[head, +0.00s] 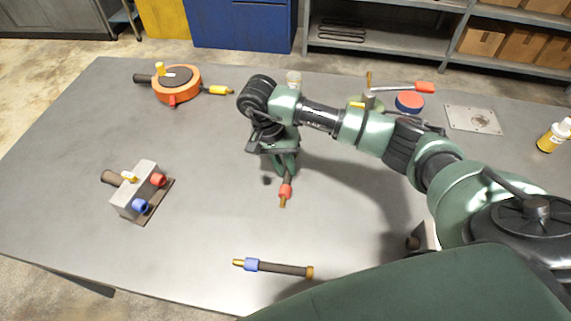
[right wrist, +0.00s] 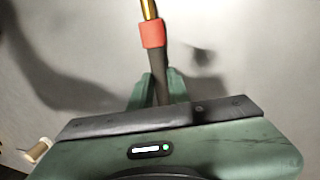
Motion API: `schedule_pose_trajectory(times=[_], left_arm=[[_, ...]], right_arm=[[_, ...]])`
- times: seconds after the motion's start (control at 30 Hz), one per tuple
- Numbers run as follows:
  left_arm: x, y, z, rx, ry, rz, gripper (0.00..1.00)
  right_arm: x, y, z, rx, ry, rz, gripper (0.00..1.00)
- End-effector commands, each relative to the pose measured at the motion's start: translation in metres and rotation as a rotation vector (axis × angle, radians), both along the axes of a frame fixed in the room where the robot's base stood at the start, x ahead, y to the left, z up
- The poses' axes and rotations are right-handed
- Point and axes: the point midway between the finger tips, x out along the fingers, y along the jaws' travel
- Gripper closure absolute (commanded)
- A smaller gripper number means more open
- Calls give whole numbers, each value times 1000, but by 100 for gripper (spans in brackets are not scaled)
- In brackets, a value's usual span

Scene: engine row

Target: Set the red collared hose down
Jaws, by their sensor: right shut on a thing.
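The red collared hose (head: 286,190) is a short dark hose with a red collar and a brass tip. My right gripper (head: 287,171) is shut on its dark body over the middle of the table (head: 215,215). In the right wrist view the red collar (right wrist: 153,33) and brass tip stick out beyond the fingers (right wrist: 158,88). A shadow lies apart from the hose there, so it looks held a little above the table. The hose's other end is hidden by the gripper. My left gripper is not in view.
A blue collared hose (head: 283,268) lies near the front edge. A grey block (head: 131,197) with red and blue ports stands at left. An orange round device (head: 177,88) is at the back left. A red-blue round item (head: 409,103) and a metal plate (head: 473,119) lie at the back right. The table between is clear.

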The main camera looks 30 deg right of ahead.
Motion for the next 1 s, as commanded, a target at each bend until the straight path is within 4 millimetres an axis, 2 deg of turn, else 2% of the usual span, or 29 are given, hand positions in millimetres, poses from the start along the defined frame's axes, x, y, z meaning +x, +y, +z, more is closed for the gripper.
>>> schedule_pose_trajectory(times=[0.37, 0.4, 0.47, 0.8, 0.87, 1.0], left_arm=[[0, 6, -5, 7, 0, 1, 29], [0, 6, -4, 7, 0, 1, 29], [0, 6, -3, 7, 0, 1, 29], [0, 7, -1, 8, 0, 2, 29], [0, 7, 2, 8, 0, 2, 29], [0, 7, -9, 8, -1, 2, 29]], right_arm=[[0, 0, -5, 0, -1, 0, 100], [0, 0, -4, 0, -1, 0, 77], [0, 0, -4, 1, -1, 0, 61], [0, 0, -2, 1, -1, 0, 61], [0, 0, 1, 1, -1, 0, 61], [5, 4, 16, 2, -6, 0, 61]])
